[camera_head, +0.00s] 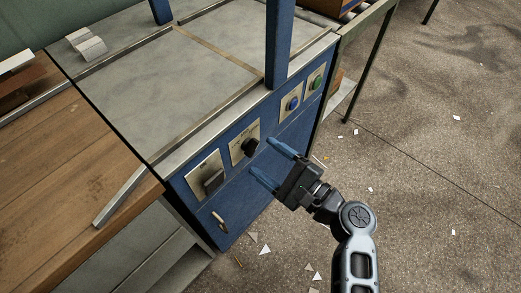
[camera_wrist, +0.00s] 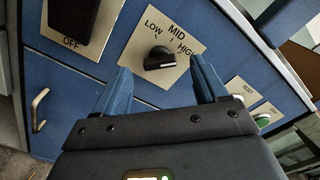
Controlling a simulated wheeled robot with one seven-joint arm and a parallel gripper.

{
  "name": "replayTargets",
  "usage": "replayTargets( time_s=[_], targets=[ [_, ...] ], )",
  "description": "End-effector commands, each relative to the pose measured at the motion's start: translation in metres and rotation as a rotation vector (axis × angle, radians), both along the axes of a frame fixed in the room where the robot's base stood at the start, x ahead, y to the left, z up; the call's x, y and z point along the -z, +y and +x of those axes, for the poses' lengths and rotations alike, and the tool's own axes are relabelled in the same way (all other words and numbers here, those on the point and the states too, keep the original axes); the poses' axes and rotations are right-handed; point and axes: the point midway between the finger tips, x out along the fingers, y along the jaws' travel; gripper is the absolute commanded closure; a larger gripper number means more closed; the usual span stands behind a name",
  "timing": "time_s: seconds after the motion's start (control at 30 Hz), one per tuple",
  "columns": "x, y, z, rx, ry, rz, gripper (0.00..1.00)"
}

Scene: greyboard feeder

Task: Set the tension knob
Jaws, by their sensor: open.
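The tension knob (camera_head: 251,147) is a black knob on a pale plate on the blue front panel of the feeder. In the wrist view the knob (camera_wrist: 159,58) sits below the words LOW, MID and HIGH on its plate (camera_wrist: 176,34). I cannot tell surely which word it points at. My gripper (camera_head: 262,158) is open with two blue fingers and faces the panel. In the wrist view my gripper (camera_wrist: 159,70) has one finger on each side of the knob, with gaps. Nothing is held, and I see no contact with the knob.
Left of the knob is a large black switch (camera_head: 213,180), marked OFF in the wrist view. Right of it are a blue button (camera_head: 292,104) and a green button (camera_head: 316,83). A handle (camera_head: 219,219) is lower left. A blue post (camera_head: 279,45) rises above the panel. Paper scraps litter the floor.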

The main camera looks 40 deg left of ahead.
Motion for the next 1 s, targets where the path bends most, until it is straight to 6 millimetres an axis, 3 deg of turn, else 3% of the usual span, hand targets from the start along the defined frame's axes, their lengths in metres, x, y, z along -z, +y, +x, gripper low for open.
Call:
replayTargets(
  time_s=[0.23, 0.6, 1.0],
  targets=[
    [0.000, 0.030, 0.002, 0.000, -0.001, 0.000, 0.28],
    [0.000, 0.035, 0.003, 0.001, -0.001, -0.001, 0.28],
    [0.000, 0.035, 0.003, 0.001, -0.001, -0.001, 0.66]
  ],
)
